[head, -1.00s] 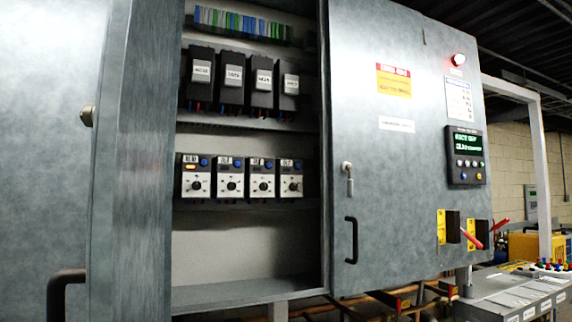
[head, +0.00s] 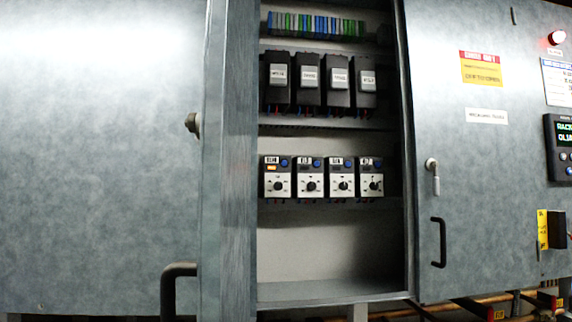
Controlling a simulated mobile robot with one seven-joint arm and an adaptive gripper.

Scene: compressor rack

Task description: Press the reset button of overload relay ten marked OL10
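A row of several overload relays sits in the open middle bay of the cabinet (head: 330,235), below the contactors. Each has a white face with a dark round dial and a blue button at its upper right. The leftmost relay (head: 278,185) shows a lit yellow-orange window, with its blue button (head: 285,163) beside its label. The other relays (head: 311,186) show no lit window. The labels are too small to read surely, so I cannot tell which is OL10. My gripper is not in view.
Dark contactors (head: 309,88) stand above the relays, under a coloured terminal strip (head: 315,24). An open door with a black handle (head: 172,290) is at the left. The right panel (head: 470,200) carries a latch (head: 433,176), a black handle (head: 438,243) and a display (head: 562,150).

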